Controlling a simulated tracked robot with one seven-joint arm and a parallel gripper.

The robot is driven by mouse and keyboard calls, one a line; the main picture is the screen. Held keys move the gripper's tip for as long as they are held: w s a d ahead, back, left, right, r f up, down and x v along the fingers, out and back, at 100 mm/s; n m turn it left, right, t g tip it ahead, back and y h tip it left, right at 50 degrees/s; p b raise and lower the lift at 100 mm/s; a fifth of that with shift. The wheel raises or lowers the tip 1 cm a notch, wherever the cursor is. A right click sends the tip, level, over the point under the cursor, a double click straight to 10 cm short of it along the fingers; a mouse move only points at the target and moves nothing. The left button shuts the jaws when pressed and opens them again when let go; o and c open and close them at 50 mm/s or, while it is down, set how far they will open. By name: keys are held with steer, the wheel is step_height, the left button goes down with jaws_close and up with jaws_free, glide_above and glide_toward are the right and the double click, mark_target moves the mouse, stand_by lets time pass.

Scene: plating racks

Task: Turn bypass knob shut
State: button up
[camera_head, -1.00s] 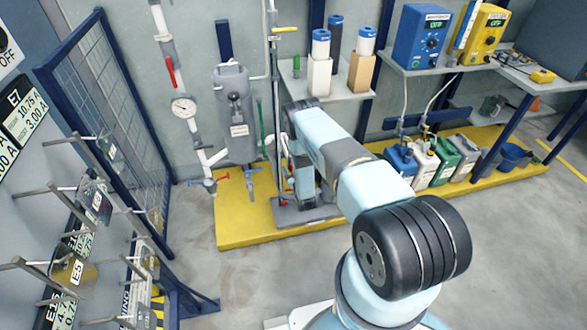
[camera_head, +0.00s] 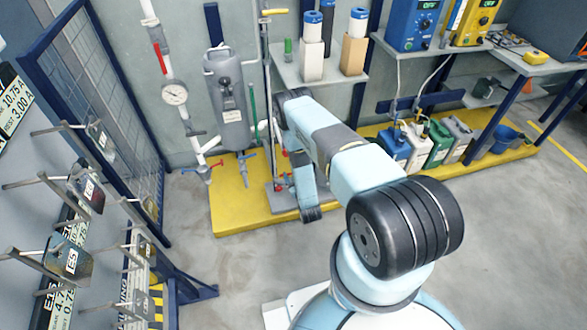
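No label marks the bypass knob, so I cannot tell which control it is.
A pressure gauge (camera_head: 174,93) and a grey tank (camera_head: 228,97) stand left of my arm. A yellow platform (camera_head: 232,215) carries several jugs at right. A blue mesh frame (camera_head: 120,110) and a hook rack are at left. The floor between is clear.

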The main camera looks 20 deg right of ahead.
steer(key=shift+s, duration=0.2)
steer(key=w+m, duration=0.2)
steer(key=w, duration=0.2)
steer(key=w+m, duration=0.2)
steer(key=w, duration=0.3)
steer(key=w+m, duration=0.2)
steer(key=w, duration=0.2)
steer(key=shift+w+f, duration=0.2)
steer(key=shift+w, duration=0.1)
stand_by(0.5)
